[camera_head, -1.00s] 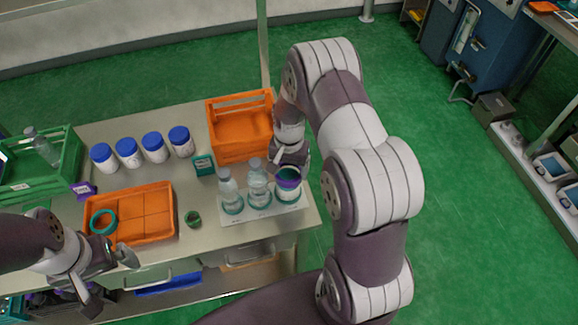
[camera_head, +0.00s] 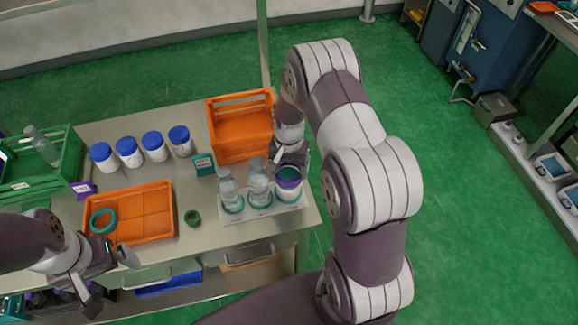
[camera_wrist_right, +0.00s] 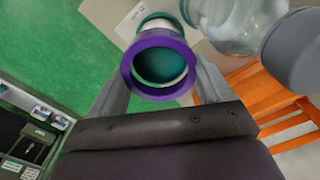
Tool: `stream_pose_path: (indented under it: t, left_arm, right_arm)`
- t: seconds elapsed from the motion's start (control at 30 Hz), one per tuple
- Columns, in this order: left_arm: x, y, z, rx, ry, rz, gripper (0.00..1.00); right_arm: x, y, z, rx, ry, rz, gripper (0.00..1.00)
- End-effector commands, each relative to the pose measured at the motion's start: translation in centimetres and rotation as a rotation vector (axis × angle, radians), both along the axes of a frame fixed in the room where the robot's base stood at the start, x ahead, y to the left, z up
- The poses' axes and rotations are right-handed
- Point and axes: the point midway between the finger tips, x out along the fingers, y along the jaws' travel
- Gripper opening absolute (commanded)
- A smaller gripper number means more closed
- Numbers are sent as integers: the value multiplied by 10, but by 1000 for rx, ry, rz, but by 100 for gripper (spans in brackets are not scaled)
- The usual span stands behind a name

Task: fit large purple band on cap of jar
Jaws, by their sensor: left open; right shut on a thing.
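The large purple band (camera_head: 289,183) is at the top of the rightmost jar (camera_head: 289,196) on the white rack (camera_head: 262,212). In the right wrist view the band (camera_wrist_right: 127,78) encircles the dark teal cap (camera_wrist_right: 165,62), whose pale rim shows inside it. I cannot tell how far down the cap it sits. My right gripper (camera_wrist_right: 160,90) is shut on the band, one finger on each side; it also shows in the head view (camera_head: 284,162), partly hidden by its arm. My left gripper (camera_head: 104,275) is open and empty in front of the table's left part.
Two clear bottles (camera_head: 258,184) stand left of the jar on the rack. An orange crate (camera_head: 240,148) is behind. An orange tray (camera_head: 160,212) with a teal ring (camera_head: 103,221), a small green ring (camera_head: 192,218) and several blue-lidded jars (camera_head: 153,147) are left.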

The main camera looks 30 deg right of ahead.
Motion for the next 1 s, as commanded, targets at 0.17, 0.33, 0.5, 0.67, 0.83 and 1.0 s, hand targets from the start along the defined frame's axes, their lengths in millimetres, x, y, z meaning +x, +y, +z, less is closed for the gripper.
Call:
stream_pose_path:
  t: [0.17, 0.33, 0.5, 0.67, 0.83, 1.0]
  left_arm:
    - [0, 0, -7, 0, 0, 0, 100]
    - [0, 0, -12, 0, 0, 0, 100]
    - [0, 0, -16, 0, 0, 0, 100]
    - [0, 0, -15, 0, 0, 0, 100]
    - [0, 0, -15, 0, 0, 0, 100]
    - [0, 0, -15, 0, 0, 0, 100]
  right_arm:
    - [0, 0, -9, 0, 0, 0, 51]
    - [0, 0, -16, -1, -1, 0, 51]
    - [0, 0, -21, -1, -1, 0, 51]
    - [0, 0, -21, 0, 0, 0, 51]
    - [0, 0, -21, 0, 0, 0, 100]
    - [0, 0, -21, 0, 0, 0, 100]
